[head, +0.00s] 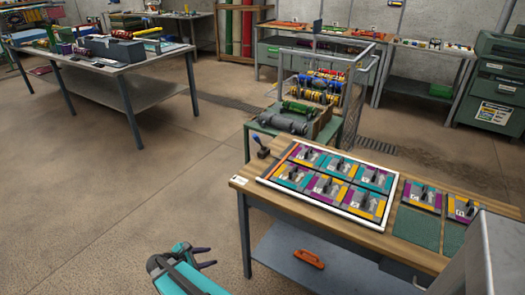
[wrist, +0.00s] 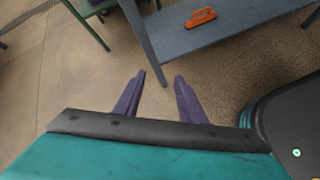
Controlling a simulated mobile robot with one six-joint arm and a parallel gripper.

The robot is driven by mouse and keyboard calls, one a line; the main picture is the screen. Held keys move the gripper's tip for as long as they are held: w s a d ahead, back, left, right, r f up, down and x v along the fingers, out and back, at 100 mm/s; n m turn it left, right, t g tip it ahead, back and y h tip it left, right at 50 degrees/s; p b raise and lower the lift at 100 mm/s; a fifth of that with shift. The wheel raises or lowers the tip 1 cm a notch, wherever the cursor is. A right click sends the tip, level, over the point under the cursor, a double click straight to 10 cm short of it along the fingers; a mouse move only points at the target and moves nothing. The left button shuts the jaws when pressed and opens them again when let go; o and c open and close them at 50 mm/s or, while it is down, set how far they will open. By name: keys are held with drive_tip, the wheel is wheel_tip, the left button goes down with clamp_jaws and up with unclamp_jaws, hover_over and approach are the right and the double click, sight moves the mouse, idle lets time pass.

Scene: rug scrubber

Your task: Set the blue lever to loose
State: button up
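The blue lever (head: 259,141) stands at the left back corner of the wooden-topped table (head: 238,183), on a small dark base. Its blue handle leans up and to the left; I cannot read any setting marks on it. My gripper (head: 211,257) is in front of the table, at the lower left, well apart from the lever. It is open and empty; the wrist view shows a gap between its two purple-grey fingers (wrist: 160,76). The lever is not visible in the wrist view.
A white-framed board (head: 363,224) with several coloured tiles lies right of the lever. Green mats (head: 416,228) lie farther right. An orange-handled tool (head: 308,259) lies on the lower shelf (wrist: 240,32). A green cart (head: 262,130) stands behind the table. Floor left of the table is clear.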

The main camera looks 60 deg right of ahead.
drive_tip(key=w+d+r+n+t+h+p, duration=0.1)
drive_tip(key=w+d+r+n+h, duration=0.25)
drive_tip(key=d+r, duration=0.6)
drive_tip(key=w+d+r+n+t+h, duration=0.1)
drive_tip(key=w+d+r+n+h, duration=0.3)
drive_tip(key=d+r, duration=0.55)
drive_tip(key=m+g+p, duration=0.2)
drive_tip(key=m+g, duration=0.1)
approach(260, 143)
drive_tip(key=a+r, duration=0.2)
drive_tip(key=r, duration=0.1)
drive_tip(key=shift+w+h, duration=0.15)
drive_tip(key=shift+h, duration=0.2)
drive_tip(key=shift+d, duration=0.1)
drive_tip(key=d+p, duration=0.1)
drive_tip(key=d, duration=0.3)
drive_tip(key=s+d+p, duration=0.1)
drive_tip(key=d, duration=0.4)
drive_tip(key=s+d+p, duration=0.1)
drive_tip(key=d, duration=0.3)
drive_tip(key=shift+d+f, duration=0.1)
drive_tip(key=shift+d, duration=0.1)
drive_tip(key=shift+c, duration=0.3)
clamp_jaws()
